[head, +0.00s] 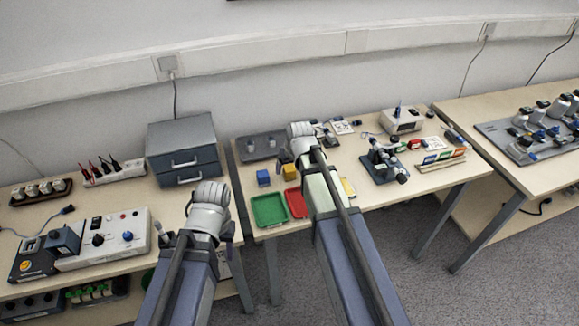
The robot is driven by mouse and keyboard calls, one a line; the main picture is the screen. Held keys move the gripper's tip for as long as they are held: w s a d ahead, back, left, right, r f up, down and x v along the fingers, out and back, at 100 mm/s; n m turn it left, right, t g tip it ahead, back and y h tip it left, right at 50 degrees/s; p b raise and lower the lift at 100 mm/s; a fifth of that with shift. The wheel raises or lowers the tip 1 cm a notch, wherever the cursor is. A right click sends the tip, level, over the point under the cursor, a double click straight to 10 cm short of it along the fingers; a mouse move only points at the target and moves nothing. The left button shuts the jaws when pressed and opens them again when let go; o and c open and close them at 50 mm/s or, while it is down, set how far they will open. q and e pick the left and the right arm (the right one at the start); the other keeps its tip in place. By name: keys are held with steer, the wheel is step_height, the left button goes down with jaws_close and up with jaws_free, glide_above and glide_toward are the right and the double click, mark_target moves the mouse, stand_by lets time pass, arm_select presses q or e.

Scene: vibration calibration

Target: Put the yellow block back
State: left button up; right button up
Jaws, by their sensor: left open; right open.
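A small yellow block (290,172) sits on the middle table beside a blue block (263,177), behind the green tray (257,211) and red tray (296,204). My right gripper (285,157) is open, close above or behind the yellow block; I cannot tell whether it touches it. Its fingers are small and partly hidden by my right arm. My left gripper (226,230) is open and mostly hidden behind my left arm, near the gap between the left and middle tables, away from the blocks.
A grey drawer unit (183,150) stands on the left table. A dark grey tray (261,146) lies behind the blocks. A microscope (384,164) and slide boxes (440,158) stand to the right. A control box (103,240) is at the left.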

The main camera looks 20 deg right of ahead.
steer(key=p+v, duration=0.9)
steer(key=v, duration=0.2)
steer(key=s+a+n+g, duration=0.1)
steer(key=s+a+g, duration=0.1)
steer(key=s+a, duration=0.4)
steer(key=s+a+f+n+g+h, duration=0.1)
steer(key=s+a+n+g, duration=0.1)
steer(key=s+a, duration=0.5)
steer(key=s+g, duration=0.1)
steer(key=s, duration=0.5)
steer(key=shift+s+a+f+h, duration=0.15)
steer(key=shift+a+f+h, duration=0.1)
steer(key=shift+f+h, duration=0.05)
